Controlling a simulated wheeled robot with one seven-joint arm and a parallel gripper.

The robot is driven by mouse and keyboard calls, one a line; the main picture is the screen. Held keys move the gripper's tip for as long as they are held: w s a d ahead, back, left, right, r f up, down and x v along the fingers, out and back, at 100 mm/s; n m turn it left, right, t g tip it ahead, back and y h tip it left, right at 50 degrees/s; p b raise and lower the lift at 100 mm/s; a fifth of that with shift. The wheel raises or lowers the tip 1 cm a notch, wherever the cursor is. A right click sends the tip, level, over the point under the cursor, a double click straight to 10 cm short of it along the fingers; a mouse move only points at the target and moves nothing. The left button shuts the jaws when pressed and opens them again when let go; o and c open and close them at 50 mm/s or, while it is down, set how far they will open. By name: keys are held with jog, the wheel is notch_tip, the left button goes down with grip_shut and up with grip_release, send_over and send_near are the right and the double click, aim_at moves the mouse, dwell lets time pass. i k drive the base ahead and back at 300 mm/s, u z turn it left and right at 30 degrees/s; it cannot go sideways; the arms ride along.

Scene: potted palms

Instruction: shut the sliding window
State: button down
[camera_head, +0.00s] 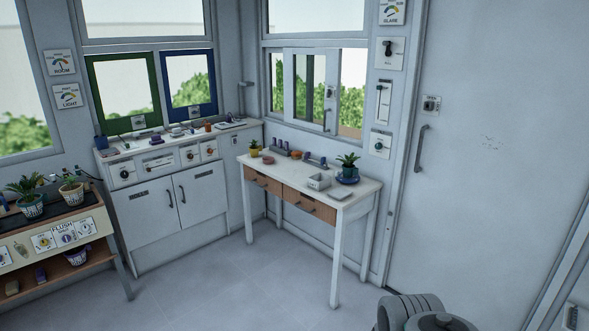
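The sliding window (288,82) is in the wall behind the white table, with a pale frame and a fixed pane above it. A narrow pale sash stands near the middle of the opening, with a vertical handle (327,119) and a small fitting (330,91) by its right side. Green bushes show through the sash and clearly to its right, and a narrow strip shows to its left. The opening looks partly uncovered, but I cannot tell exactly how far. My gripper is not in view; only a grey rounded part of my own body shows at the bottom right.
The white table (342,193) with drawers stands below the window, bearing a potted plant (347,163), a tray (318,181) and small items. A cabinet (150,215) stands left, under green- and blue-framed windows. A door (480,150) is right. The floor (230,285) in front is clear.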

aim_at(334, 56)
jog(key=u, duration=0.25)
jog(key=i, duration=3)
jog(key=u, duration=0.5)
jog(key=i, duration=2.05)
jog(key=u, duration=0.15)
